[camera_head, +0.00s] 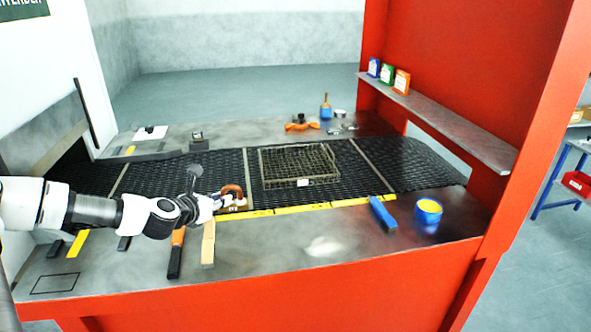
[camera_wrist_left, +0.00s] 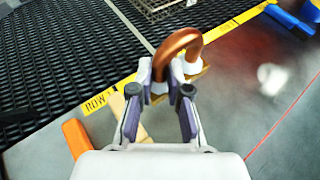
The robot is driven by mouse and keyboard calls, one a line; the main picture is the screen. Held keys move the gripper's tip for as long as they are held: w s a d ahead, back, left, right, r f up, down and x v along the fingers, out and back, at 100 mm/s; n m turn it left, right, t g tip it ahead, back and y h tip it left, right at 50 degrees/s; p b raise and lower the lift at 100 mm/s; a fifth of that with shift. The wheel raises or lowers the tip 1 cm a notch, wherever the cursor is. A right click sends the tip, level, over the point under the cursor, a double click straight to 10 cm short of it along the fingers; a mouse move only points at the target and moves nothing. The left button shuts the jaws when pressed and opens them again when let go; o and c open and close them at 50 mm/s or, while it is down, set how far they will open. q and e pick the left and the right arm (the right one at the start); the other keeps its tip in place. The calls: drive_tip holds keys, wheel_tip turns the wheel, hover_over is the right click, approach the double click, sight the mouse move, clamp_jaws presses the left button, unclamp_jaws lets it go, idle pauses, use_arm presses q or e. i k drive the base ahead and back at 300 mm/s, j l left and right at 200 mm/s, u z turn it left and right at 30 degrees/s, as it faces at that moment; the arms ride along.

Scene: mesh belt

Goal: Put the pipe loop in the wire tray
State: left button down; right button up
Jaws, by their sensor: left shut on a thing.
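The pipe loop is a copper-coloured bent tube (camera_wrist_left: 178,45) held in my left gripper (camera_wrist_left: 162,85), with its curve pointing away from the wrist. It also shows as a small orange-brown loop (camera_head: 232,190) at the end of the left arm in the head view. My left gripper (camera_head: 218,200) is shut on it, above the yellow strip at the belt's near edge. The wire tray (camera_head: 262,172) is a mesh basket on the black belt, to the right of the gripper and farther back. A corner of it shows at the top of the left wrist view (camera_wrist_left: 160,8). My right gripper is not in view.
An orange-handled tool (camera_head: 177,240) and a wooden block (camera_head: 208,245) lie on the near bench below my left arm. A blue bar (camera_head: 382,213) and a blue tin (camera_head: 428,214) are at the right. The red frame (camera_head: 535,110) rises at the right.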

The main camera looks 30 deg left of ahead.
sight(294, 161)
drive_tip(key=i+j, duration=0.1)
drive_tip(key=i, duration=0.65)
drive_tip(key=i+j, duration=0.15)
drive_tip(key=i, duration=0.6)
